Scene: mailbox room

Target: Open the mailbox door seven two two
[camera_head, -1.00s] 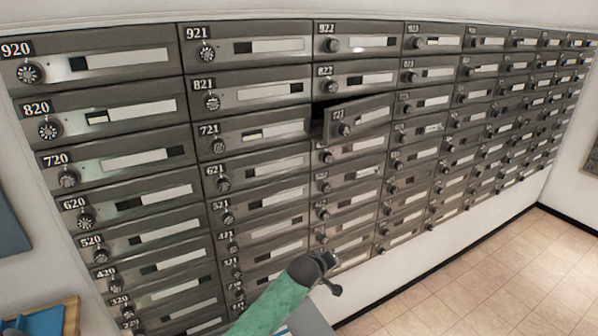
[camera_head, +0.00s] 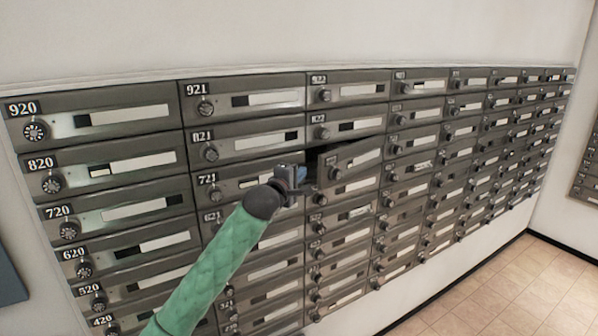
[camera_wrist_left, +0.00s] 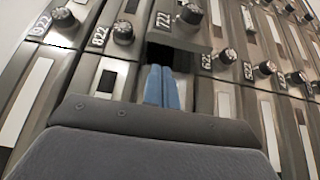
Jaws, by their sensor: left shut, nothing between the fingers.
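Mailbox door 722 (camera_head: 358,157) stands ajar, its left edge swung out from the wall of boxes. A dark gap (camera_head: 312,158) shows at its left side. My left gripper (camera_head: 303,173) is shut and empty, at the door's left edge. In the left wrist view the blue fingertips (camera_wrist_left: 162,86) are together and point at the dark opening (camera_wrist_left: 166,54) beside the 722 label (camera_wrist_left: 190,13). I cannot tell whether they touch the door. My right gripper is not in view.
Closed boxes surround it: 822 (camera_head: 345,127) above and 721 (camera_head: 240,183) to the left, each with a protruding round knob. My green left arm covers part of the lower boxes. Tiled floor (camera_head: 510,290) is clear at the lower right.

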